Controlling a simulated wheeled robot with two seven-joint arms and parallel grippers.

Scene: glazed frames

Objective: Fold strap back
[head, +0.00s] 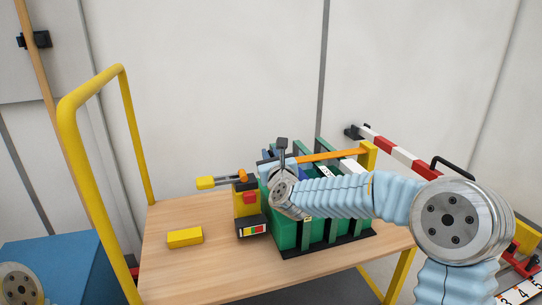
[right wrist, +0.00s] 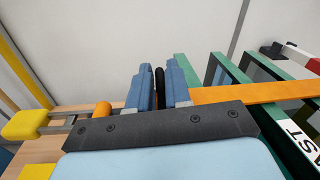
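An orange strap (head: 325,156) runs from a yellow post (head: 369,158) on the right across the top of a green rack (head: 287,236). In the right wrist view the strap (right wrist: 255,93) reaches the right-hand finger; its left end is hidden. My right gripper (head: 280,170) is over the rack's left end. In the right wrist view its blue fingers (right wrist: 160,90) stand close on both sides of an upright black grip (right wrist: 160,80), apparently shut on it. The grip's lower part is hidden. A latch with a yellow handle (head: 206,183) and orange piece (head: 242,175) points left. My left gripper is out of view.
A yellow block (head: 185,238) lies on the wooden cart top (head: 170,270), beside a yellow box with a red button (head: 249,197). A yellow rail (head: 64,140) stands at the left. A red-white barrier (head: 400,152) is behind. The front left tabletop is clear.

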